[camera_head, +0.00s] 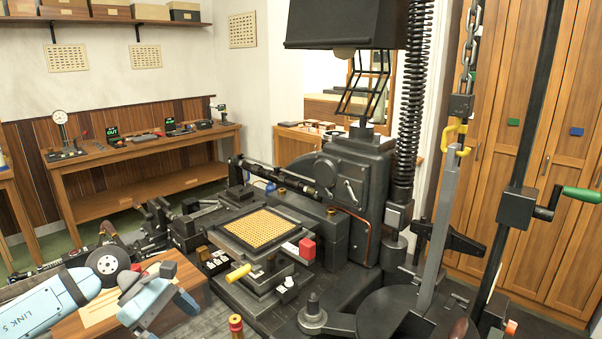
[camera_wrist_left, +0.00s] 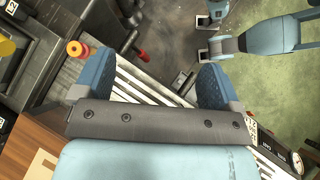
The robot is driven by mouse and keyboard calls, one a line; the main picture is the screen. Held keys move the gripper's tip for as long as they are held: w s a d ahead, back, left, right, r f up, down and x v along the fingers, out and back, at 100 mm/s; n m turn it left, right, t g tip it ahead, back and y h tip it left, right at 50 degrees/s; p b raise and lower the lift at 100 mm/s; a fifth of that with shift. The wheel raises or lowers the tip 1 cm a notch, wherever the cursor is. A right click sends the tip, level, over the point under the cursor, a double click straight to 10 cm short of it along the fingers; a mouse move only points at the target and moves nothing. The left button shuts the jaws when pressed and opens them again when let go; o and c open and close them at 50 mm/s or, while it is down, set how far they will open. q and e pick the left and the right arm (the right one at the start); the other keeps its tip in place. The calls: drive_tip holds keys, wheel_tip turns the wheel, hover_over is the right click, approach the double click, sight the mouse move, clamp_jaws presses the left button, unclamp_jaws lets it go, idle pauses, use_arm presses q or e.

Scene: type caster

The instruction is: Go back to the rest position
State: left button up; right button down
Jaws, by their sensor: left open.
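My left gripper (camera_head: 177,285) is at the lower left of the head view, in front of a small wooden table and left of the type caster. In the left wrist view its two blue fingers (camera_wrist_left: 154,80) are spread wide with nothing between them. My right gripper (camera_wrist_left: 202,38) shows at the top right of the left wrist view, at the end of a light blue arm. Its two fingers look spread apart and empty. The right gripper does not show in the head view.
The black type caster (camera_head: 345,190) carries a gold grid plate (camera_head: 258,229), a yellow handle (camera_head: 238,273) and a red block (camera_head: 307,248). A gold-topped red post (camera_head: 236,325) stands close right of my left gripper. A wooden bench (camera_head: 150,150) is behind; cabinets (camera_head: 570,150) stand right.

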use_arm(q)
drive_tip(key=s+d+n+t+h+p, duration=0.4)
drive_tip(key=d+n+t+h, duration=0.65)
drive_tip(key=n, duration=1.15)
drive_tip(key=s+a+f+n+t+y+p, duration=0.1)
drive_tip(key=s+f+n+y, duration=0.7)
drive_tip(key=f+n, duration=0.3)
drive_tip(key=s+a+f+n+y+p, duration=0.1)
drive_tip(key=s+f+n+y, duration=0.7)
drive_tip(key=n, duration=1.2)
wheel_tip(320, 180, down, 3)
drive_tip(key=shift+s+a+r+n+t, duration=0.15)
drive_tip(key=shift+s+a+n+t, duration=0.15)
drive_tip(key=shift+s+a+t, duration=0.1)
use_arm(e)
wheel_tip(320, 180, up, 6)
drive_tip(key=shift+s+r, duration=0.15)
drive_tip(key=shift+s, duration=0.3)
use_arm(q)
drive_tip(key=shift+y, duration=0.25)
use_arm(e)
drive_tip(key=shift+d, duration=0.1)
